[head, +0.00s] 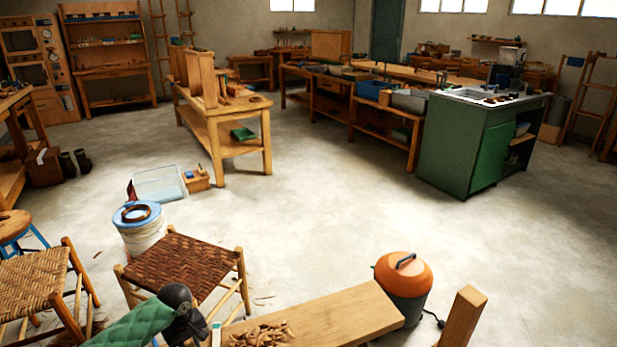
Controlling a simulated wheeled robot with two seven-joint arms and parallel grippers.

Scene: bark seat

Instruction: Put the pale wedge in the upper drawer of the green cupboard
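A green cupboard (449,147) with a sink top stands at the right, beyond the open floor. Its green side and a green front panel (491,157) show, with an open shelf beside the panel. I cannot make out an upper drawer on it from here. I cannot pick out a pale wedge anywhere in this view.
Close by are a wooden bench (340,322) with shavings, an orange-topped vacuum (405,272), a woven stool (180,262) and a blue-rimmed bucket (140,228). A wooden worktable (228,120) stands mid-left. Open concrete floor (335,220) lies between these and the cupboard.

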